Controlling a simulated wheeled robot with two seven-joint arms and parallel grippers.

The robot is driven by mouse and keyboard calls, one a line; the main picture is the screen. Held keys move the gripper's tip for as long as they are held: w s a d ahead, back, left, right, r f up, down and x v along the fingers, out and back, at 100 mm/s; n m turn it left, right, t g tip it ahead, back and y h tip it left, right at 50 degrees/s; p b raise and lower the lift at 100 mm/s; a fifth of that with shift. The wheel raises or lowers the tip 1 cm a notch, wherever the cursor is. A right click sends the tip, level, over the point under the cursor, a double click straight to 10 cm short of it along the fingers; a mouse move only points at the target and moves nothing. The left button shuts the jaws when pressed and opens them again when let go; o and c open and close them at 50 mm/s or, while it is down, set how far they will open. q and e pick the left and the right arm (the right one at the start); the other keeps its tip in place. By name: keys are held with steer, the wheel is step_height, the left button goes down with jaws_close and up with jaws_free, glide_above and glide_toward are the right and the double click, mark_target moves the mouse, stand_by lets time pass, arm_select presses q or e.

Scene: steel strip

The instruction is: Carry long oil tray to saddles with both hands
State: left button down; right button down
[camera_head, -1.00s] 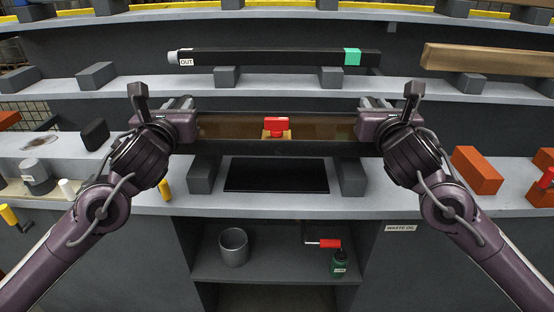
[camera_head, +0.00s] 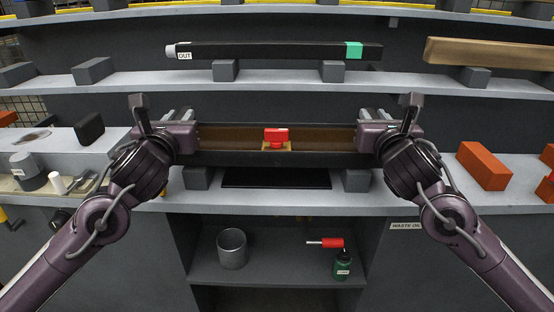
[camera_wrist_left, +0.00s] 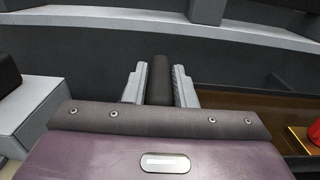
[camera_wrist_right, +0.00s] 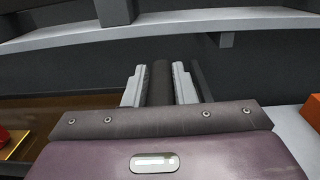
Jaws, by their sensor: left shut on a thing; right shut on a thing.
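The long oil tray (camera_head: 275,158) is a dark trough with brown oil in it, held level above the grey counter. A red block-shaped thing (camera_head: 275,135) on a tan base sits at its middle. My left gripper (camera_head: 188,125) is shut on the tray's left end; the left wrist view shows its fingers (camera_wrist_left: 160,85) on a dark end piece. My right gripper (camera_head: 365,125) is shut on the right end, and its fingers (camera_wrist_right: 159,85) show likewise. Two grey saddle-like blocks, left (camera_head: 197,179) and right (camera_head: 356,181), stand below the tray, their tops partly hidden.
A black mat (camera_head: 275,178) lies between the blocks. A black bar with a green band (camera_head: 353,50) rests on shelf blocks behind. Orange bricks (camera_head: 483,166) stand at right, a black block (camera_head: 89,128) at left. A cup (camera_head: 232,249) is on the lower shelf.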

arm_select(q)
steer(key=c, duration=1.6)
jaws_free()
steer(key=shift+w+a+f, duration=0.1)
steer(key=shift+a+f, duration=0.15)
steer(key=shift+f, duration=0.1)
steer(key=shift+c, duration=0.2)
arm_select(e)
steer(key=c, duration=1.6)
jaws_free()
steer(key=shift+s+a+f, duration=0.1)
steer(key=shift+a+f, duration=0.15)
steer(key=shift+c, duration=0.2)
arm_select(q)
steer(key=o, duration=0.5)
steer(key=shift+d+r, duration=0.1)
steer(key=shift+r, duration=0.1)
steer(key=shift+c, duration=0.2)
arm_select(e)
steer(key=o, duration=0.5)
steer(key=shift+d+r, duration=0.1)
steer(key=shift+r, duration=0.05)
steer(key=shift+c, duration=0.2)
steer(key=shift+d, duration=0.1)
arm_select(q)
steer(key=s, duration=1.2)
arm_select(e)
steer(key=s, duration=1.2)
arm_select(q)
steer(key=shift+s, duration=0.1)
